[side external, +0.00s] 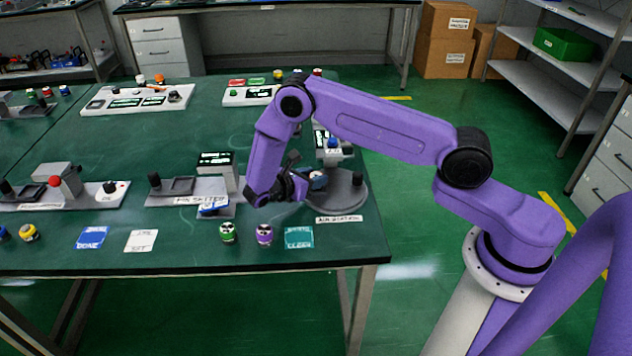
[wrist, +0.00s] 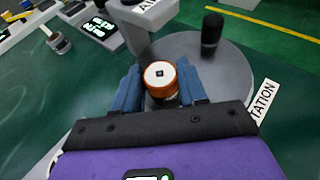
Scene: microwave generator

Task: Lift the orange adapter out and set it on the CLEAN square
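The orange adapter (wrist: 162,82), with a pale top and a dark square at its centre, stands on the round grey plate of the station in the wrist view. My gripper (wrist: 160,80) has its two blue fingers on either side of it, very close to its sides. I cannot tell whether they press on it. In the side view my gripper (side external: 312,181) is low over the round plate (side external: 347,200), and the adapter is not clear there. The teal CLEAN square (side external: 299,237) lies empty near the table's front edge, left of the station label.
A dark knob-like post (wrist: 211,30) stands on the round plate beyond the adapter. A grey upright housing (side external: 333,150) rises behind the plate. A purple cylinder (side external: 264,235) and a green cylinder (side external: 228,232) stand left of the CLEAN square. Another station (side external: 215,170) is further left.

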